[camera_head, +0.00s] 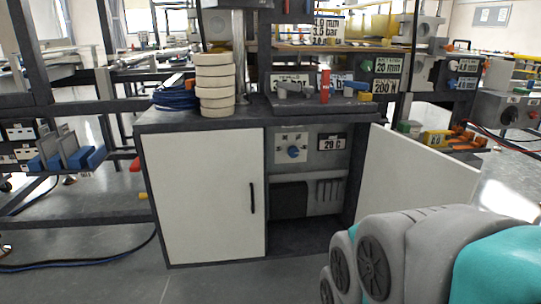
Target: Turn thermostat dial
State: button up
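A blue dial (293,152) sits on a pale square plate on a grey panel inside the dark cabinet (203,129). A small display (332,142) to the right of the dial seems to read 20 C. The cabinet's left white door (208,200) is shut, and its right white door (413,182) stands open, so the dial is in plain sight. My grey and teal arm is at the lower right, in front of the open door. I do not see my gripper's fingers.
A stack of cream rolls (215,84) and a coil of blue cable (175,96) stand on the cabinet top. A red upright object (325,86) is also there. The floor (210,285) in front of the left door is clear.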

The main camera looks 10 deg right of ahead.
aim_at(293, 151)
jog(key=i+l+u, duration=0.1)
jog(key=u, duration=0.25)
jog(key=l+u, duration=0.35)
jog(key=i+l+u, duration=0.1)
jog(key=u, duration=0.25)
